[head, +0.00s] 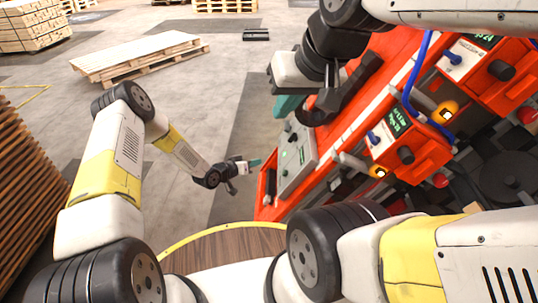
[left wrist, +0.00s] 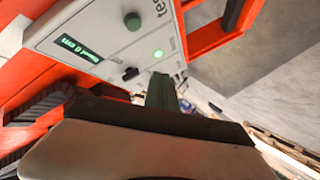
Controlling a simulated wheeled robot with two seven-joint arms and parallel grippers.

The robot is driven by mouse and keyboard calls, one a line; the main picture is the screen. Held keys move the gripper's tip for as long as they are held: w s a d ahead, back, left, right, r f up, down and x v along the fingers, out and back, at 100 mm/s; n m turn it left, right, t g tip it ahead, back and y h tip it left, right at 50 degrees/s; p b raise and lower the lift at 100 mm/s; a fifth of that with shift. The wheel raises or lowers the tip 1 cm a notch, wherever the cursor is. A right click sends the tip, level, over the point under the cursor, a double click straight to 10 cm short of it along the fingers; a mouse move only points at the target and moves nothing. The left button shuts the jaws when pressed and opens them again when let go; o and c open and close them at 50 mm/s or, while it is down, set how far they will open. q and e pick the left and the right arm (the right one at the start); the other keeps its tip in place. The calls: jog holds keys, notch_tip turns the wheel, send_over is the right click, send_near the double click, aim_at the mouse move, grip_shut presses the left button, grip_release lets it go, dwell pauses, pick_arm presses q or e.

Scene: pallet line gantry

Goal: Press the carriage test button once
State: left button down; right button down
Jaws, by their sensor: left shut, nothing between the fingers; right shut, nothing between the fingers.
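The grey control panel (head: 297,160) is on the side of the orange machine, and it fills the upper left wrist view (left wrist: 95,40). It has a small green display (left wrist: 80,48), a dark green round button (left wrist: 132,20), a lit green round light (left wrist: 158,53) and a black switch (left wrist: 130,73). Lettering starting "te" is partly cut off; which control is the test button I cannot tell. My left gripper (head: 255,163) is shut and empty, its green fingertips (left wrist: 162,90) close to the panel. Contact is unclear. My right gripper (head: 286,105) is shut, above the panel.
The orange machine (head: 345,95) carries more display units, orange-yellow lit buttons (head: 446,111) and a blue cable (head: 411,88). A wooden pallet (head: 140,58) lies on the floor at the back left. Stacked boards (head: 25,180) stand at the left. Floor between them is clear.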

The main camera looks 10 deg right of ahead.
pick_arm(q)
jog(key=shift+d, duration=0.1)
jog(key=s+d+f, duration=0.2)
jog(key=d+f, duration=0.2)
jog(key=d, duration=0.3)
jog(key=shift+d, duration=0.15)
jog(key=shift+s+f, duration=0.1)
dwell(2.1)
jog(key=shift+s+d+f, duration=0.1)
jog(key=shift+d+f, duration=0.05)
jog(key=shift+d, duration=0.2)
jog(key=shift+s+d+f, duration=0.15)
jog(key=shift+d+f, duration=0.1)
jog(key=shift+d, duration=0.2)
dwell(0.8)
jog(key=shift+a, duration=0.1)
jog(key=shift+w+a+r, duration=0.25)
jog(key=shift+a+r, duration=0.2)
jog(key=shift+a, duration=0.25)
jog(key=shift+w+a+r, duration=0.2)
jog(key=shift+a+r, duration=0.2)
jog(key=shift+a, duration=0.3)
jog(key=shift+w+a+r, duration=0.2)
jog(key=shift+a+r, duration=0.15)
jog(key=shift+a, duration=0.35)
jog(key=shift+w+a+r, duration=0.2)
jog(key=shift+a+r, duration=0.2)
jog(key=shift+a, duration=0.3)
